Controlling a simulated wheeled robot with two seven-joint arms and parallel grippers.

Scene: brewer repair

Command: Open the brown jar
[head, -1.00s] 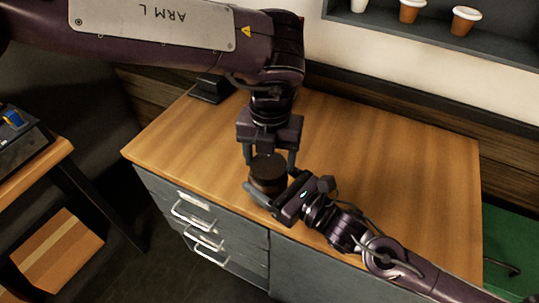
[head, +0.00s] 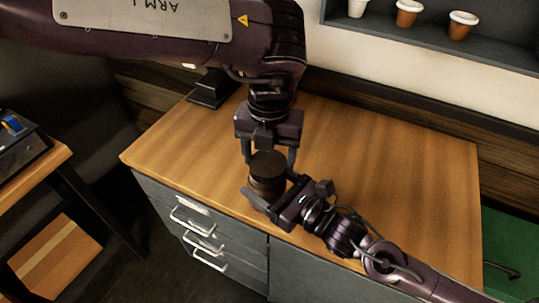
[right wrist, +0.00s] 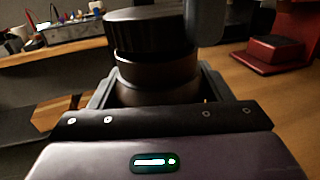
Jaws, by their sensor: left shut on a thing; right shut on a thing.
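The brown jar (head: 264,188) stands upright near the counter's front edge, with a darker, ridged lid (head: 268,164) at its top. My left gripper (head: 269,158) points down from above and is shut on the lid, a finger at each side. My right gripper (head: 271,193) comes in from the lower right and is shut around the jar's body. In the right wrist view, the jar's body (right wrist: 155,92) sits between my right fingers. A smooth brown neck band shows under the lid (right wrist: 150,35). Whether the lid is fully free of the neck cannot be told.
The wooden counter (head: 400,180) is clear right of the jar. A dark object (head: 212,88) stands at its back left corner. A shelf with several cups (head: 408,14) hangs at the upper right. Another table (head: 40,165) stands at left.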

